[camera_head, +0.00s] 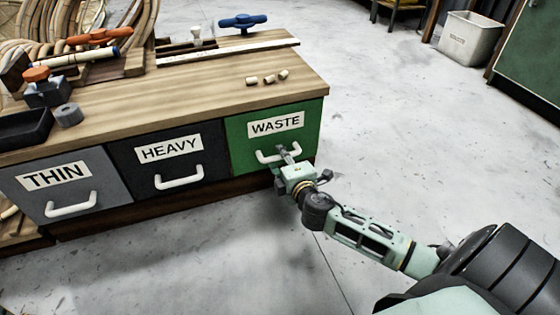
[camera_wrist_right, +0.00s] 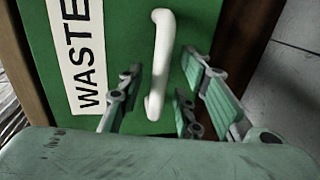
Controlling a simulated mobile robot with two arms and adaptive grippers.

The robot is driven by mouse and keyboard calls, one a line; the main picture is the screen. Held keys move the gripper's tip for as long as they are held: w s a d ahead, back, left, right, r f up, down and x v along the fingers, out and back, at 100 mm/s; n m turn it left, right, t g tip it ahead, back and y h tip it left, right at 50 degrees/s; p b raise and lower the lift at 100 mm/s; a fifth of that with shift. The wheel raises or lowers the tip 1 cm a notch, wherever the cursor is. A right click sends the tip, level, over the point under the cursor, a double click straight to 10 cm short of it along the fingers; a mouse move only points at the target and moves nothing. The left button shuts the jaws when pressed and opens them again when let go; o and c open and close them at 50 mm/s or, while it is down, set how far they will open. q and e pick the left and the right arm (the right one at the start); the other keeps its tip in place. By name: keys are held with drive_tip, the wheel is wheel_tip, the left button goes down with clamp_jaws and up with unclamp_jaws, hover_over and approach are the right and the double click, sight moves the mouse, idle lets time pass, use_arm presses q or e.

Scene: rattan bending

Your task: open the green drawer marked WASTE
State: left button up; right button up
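The green drawer (camera_head: 240,142) marked WASTE is shut at the right end of the workbench front. Its white handle (camera_head: 265,157) is a curved bar below the label (camera_head: 276,124). My right gripper (camera_head: 284,156) is at the right part of this handle. In the right wrist view, the handle (camera_wrist_right: 159,60) stands between the spread fingers of my right gripper (camera_wrist_right: 163,85), with gaps on both sides. The green front (camera_wrist_right: 120,30) and label (camera_wrist_right: 82,45) lie behind it. My left gripper is not in view.
Left of the green drawer are the black HEAVY drawer (camera_head: 130,180) and grey THIN drawer (camera_head: 112,193), both shut. The wooden benchtop (camera_head: 180,95) carries clamps, rattan pieces and small offcuts (camera_head: 268,79). The floor (camera_head: 400,120) to the right is clear, with a white bin (camera_head: 468,40) farther back.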

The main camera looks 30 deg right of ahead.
drive_tip(key=shift+w+d+f, duration=0.15)
drive_tip(key=shift+w, duration=0.55)
drive_tip(key=shift+c, duration=0.6)
clamp_jaws()
